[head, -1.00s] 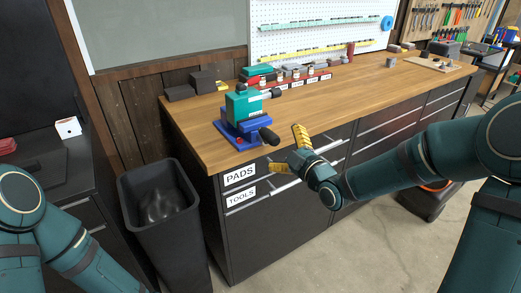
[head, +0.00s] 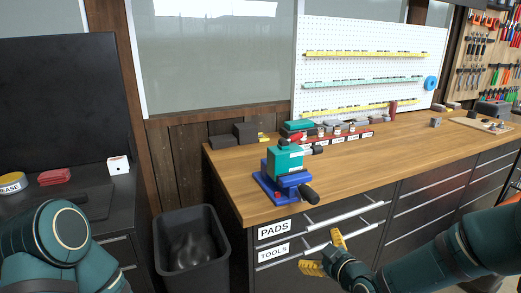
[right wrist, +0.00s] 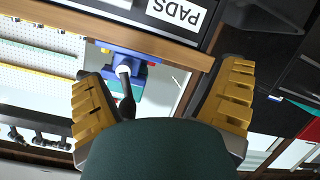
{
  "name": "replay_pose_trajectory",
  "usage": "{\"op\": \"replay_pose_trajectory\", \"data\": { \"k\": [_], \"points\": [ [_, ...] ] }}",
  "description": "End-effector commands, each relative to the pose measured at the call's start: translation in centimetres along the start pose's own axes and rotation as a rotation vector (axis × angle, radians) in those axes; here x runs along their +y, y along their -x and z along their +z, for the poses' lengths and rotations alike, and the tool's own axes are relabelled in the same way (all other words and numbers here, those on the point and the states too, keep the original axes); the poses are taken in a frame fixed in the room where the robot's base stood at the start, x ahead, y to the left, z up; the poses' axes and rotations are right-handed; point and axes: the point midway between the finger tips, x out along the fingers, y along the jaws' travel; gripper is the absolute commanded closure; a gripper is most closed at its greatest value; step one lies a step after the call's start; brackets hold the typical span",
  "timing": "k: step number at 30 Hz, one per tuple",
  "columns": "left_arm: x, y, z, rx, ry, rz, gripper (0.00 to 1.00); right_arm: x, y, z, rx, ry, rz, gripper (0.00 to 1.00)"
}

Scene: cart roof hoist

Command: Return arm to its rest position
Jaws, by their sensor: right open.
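My right arm comes in from the lower right in the head view. Its gripper (head: 326,255) has yellow ribbed fingers spread apart, in front of the drawers labelled PADS and TOOLS. The right wrist view shows the two fingers (right wrist: 165,103) wide open with nothing between them; the vise and the PADS label appear beyond, upside down. My left arm shows at the lower left of the head view; its gripper is out of frame.
A wooden workbench (head: 350,185) with drawers carries a blue and green vise (head: 285,174) near its front left corner. A dark bin (head: 190,240) stands left of it. A dark cabinet (head: 95,205) with a red stack (head: 54,177) is at the far left.

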Motion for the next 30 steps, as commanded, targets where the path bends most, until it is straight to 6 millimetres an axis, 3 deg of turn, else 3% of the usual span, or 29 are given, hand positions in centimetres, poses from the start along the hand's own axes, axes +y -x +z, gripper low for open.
{"op": "replay_pose_trajectory", "data": {
  "k": [1, 6, 9, 13, 16, 19, 30],
  "points": [
    [0.0, 0.0, 0.0, 0.0, 0.0, 0.0, 1.0, -3.2, -0.5, 2.4, -0.086, -0.123, -0.064, 0.08],
    [0.0, 0.0, 0.0, 0.0, 0.0, 0.0, 1.0, -12.5, 0.6, 9.6, -0.414, -0.522, -0.204, 0.08],
    [0.0, 0.0, 0.0, 0.0, 0.0, 0.0, 1.0, -17.7, 2.6, 13.0, -0.622, -0.72, -0.247, 0.08],
    [0.0, 0.0, 0.0, 0.0, 0.0, 0.0, 1.0, -22.6, 5.6, 15.9, -0.855, -0.911, -0.257, 0.08],
    [0.0, 0.0, 0.0, 0.0, 0.0, 0.0, 1.0, -24.9, 7.4, 17.1, -0.976, -1.0, -0.248, 0.08],
    [0.0, 0.0, 0.0, 0.0, 0.0, 0.0, 1.0, -26.0, 8.4, 17.7, -1.04, -1.044, -0.237, 0.08],
    [0.0, 0.0, 0.0, 0.0, 0.0, 0.0, 1.0, -26.2, 8.6, 17.8, -1.053, -1.055, -0.232, 0.08]
  ]
}}
